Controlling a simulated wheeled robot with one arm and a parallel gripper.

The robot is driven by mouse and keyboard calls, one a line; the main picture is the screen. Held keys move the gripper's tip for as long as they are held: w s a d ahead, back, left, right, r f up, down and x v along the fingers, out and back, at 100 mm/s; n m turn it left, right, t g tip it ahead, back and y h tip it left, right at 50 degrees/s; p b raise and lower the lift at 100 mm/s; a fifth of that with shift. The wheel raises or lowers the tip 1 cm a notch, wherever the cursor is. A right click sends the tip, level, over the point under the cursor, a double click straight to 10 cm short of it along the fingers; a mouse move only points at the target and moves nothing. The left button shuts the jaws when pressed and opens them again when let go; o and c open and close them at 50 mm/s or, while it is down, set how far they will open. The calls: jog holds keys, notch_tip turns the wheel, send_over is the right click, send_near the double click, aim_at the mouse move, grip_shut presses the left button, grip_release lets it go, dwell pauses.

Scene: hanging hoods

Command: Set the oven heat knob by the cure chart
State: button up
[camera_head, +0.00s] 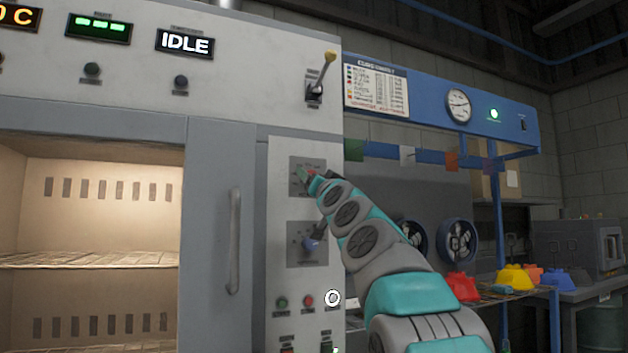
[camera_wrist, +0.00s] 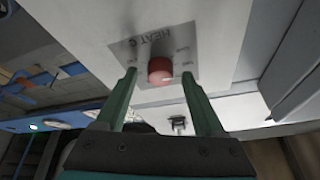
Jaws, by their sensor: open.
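The oven heat knob (camera_wrist: 160,70) is red and sits on a grey plate marked HEAT in the wrist view. My gripper (camera_wrist: 160,78) is open, with one green finger on each side of the knob. I cannot tell whether the fingers touch it. In the head view my gripper (camera_head: 310,175) is at the upper grey plate (camera_head: 296,163) on the oven's control panel, and it mostly hides the knob. The cure chart (camera_head: 376,88) is a white sheet with coloured marks at the upper right; its text is too small to read.
A second knob (camera_head: 312,243) sits on a plate below. A lever (camera_head: 320,78) is above. The oven door handle (camera_head: 234,240) is left of the panel. Small buttons (camera_head: 308,301) are low on the panel. The oven display (camera_head: 185,43) reads IDLE. Coloured hoods (camera_head: 512,277) are at the right.

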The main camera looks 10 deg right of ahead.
jog(key=shift+s+f, duration=0.1)
jog(key=b+v, duration=0.5)
jog(key=v, duration=0.2)
jog(key=shift+s, duration=0.3)
dwell(0.3)
